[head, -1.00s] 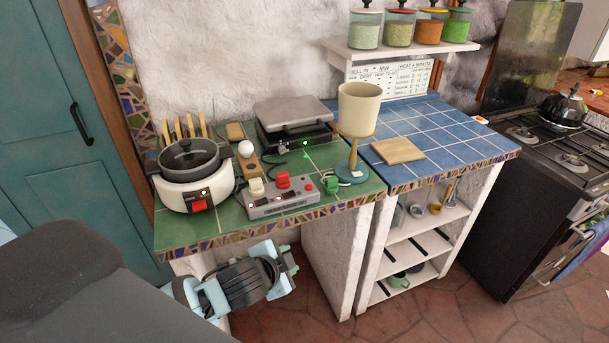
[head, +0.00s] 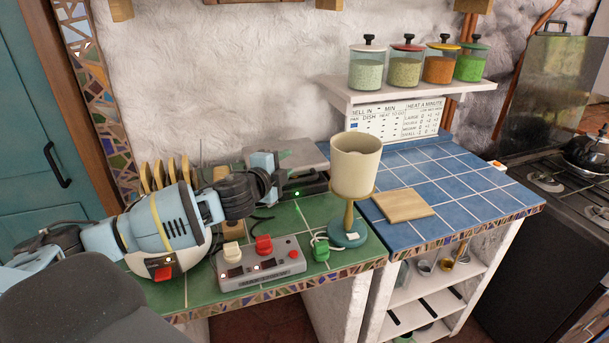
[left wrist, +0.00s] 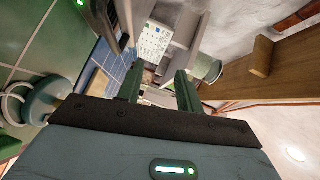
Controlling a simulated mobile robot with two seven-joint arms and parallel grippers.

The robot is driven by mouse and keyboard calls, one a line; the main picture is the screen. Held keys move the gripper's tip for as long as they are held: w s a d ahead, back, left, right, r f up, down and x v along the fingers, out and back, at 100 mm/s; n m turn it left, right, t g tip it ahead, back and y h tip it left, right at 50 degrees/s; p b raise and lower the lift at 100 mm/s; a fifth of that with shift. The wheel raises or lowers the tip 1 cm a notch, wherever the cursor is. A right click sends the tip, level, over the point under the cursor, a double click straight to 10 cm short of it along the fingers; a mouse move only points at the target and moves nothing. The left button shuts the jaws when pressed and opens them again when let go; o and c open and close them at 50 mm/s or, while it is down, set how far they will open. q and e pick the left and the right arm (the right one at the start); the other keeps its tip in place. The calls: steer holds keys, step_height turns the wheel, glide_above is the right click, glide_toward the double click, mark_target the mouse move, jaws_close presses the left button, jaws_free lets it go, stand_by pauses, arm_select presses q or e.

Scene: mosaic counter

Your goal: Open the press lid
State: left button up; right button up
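The press (head: 308,187) stands at the back of the green-tiled counter, with a dark base and a small green light. Its grey metal lid (head: 304,158) lies over the base and looks down, though my gripper hides its left part and handle. My left gripper (head: 280,160) is at the lid's left front side. In the left wrist view its two green fingers (left wrist: 157,84) are apart with nothing between them. The dark side of the press (left wrist: 122,18) shows at the upper left there, beside the fingers. My right gripper is not in view.
A beige goblet-shaped lamp (head: 355,165) stands right of the press. A grey switch box (head: 262,264) with a red knob lies in front. The blue counter (head: 460,185) holds a wooden board (head: 403,206).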

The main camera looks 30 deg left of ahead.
arm_select(q)
glide_toward(296, 182)
steer(key=w, duration=0.7)
steer(key=w+f, duration=0.1)
steer(key=shift+w+a+f, duration=0.1)
steer(key=shift+w+a, duration=0.2)
steer(key=shift+w, duration=0.05)
steer(key=shift+w+a+f, duration=0.1)
steer(key=shift+w+f, duration=0.1)
steer(key=shift+w, duration=1)
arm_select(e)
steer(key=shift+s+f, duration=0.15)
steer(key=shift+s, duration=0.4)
arm_select(q)
jaws_close()
